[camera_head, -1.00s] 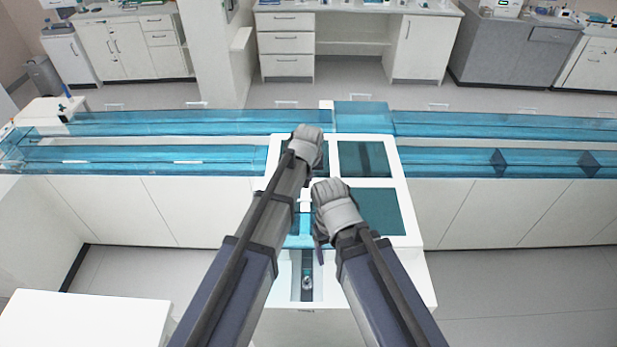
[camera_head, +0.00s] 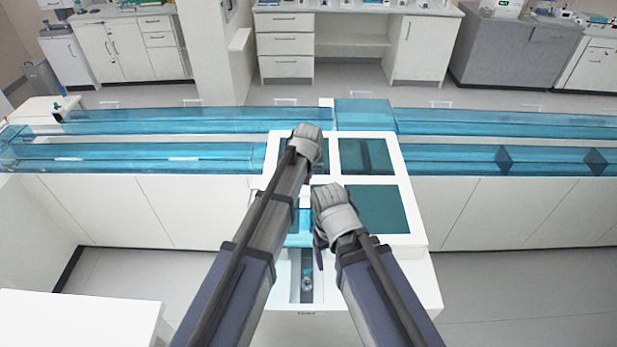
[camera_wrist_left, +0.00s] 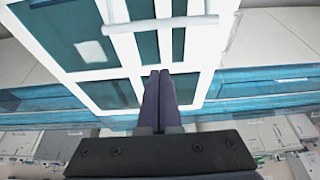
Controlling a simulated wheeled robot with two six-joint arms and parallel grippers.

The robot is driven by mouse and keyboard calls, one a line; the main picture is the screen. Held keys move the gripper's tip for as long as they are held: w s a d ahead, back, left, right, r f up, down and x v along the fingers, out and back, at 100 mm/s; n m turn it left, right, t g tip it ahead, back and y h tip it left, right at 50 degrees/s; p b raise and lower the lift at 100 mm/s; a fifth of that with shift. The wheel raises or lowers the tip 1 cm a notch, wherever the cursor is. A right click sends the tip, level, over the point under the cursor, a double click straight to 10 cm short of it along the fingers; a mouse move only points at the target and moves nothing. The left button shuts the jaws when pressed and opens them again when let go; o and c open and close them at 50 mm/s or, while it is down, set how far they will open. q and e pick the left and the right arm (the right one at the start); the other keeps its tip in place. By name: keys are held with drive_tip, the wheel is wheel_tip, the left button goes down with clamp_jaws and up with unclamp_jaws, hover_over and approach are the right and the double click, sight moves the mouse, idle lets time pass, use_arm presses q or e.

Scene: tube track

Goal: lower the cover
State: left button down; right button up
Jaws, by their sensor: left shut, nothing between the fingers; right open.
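The cover (camera_head: 408,190) is a white frame with dark teal window panes, in the middle of the head view. The left wrist view shows its frame (camera_wrist_left: 205,50) and a white bar handle (camera_wrist_left: 162,24) across it. My left gripper (camera_wrist_left: 160,76) is shut and empty; its dark fingertips lie over the cover in that view, and I cannot tell if they touch it. In the head view my left wrist hides those fingers. My right gripper (camera_head: 318,250) shows dark fingers pointing down beside the cover's near part; their gap is hard to see.
Blue transparent tube tracks (camera_head: 150,152) run left and right of the cover. Below it is a white housing (camera_head: 400,285) with an open slot (camera_head: 307,275) holding a small round part. A white table (camera_head: 75,320) stands at lower left. Cabinets line the back.

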use_arm(q)
drive_tip(key=shift+s+f+b, duration=1.1)
drive_tip(key=shift+s+f, duration=0.3)
drive_tip(key=shift+f, duration=0.2)
use_arm(e)
drive_tip(key=shift+f, duration=1.6)
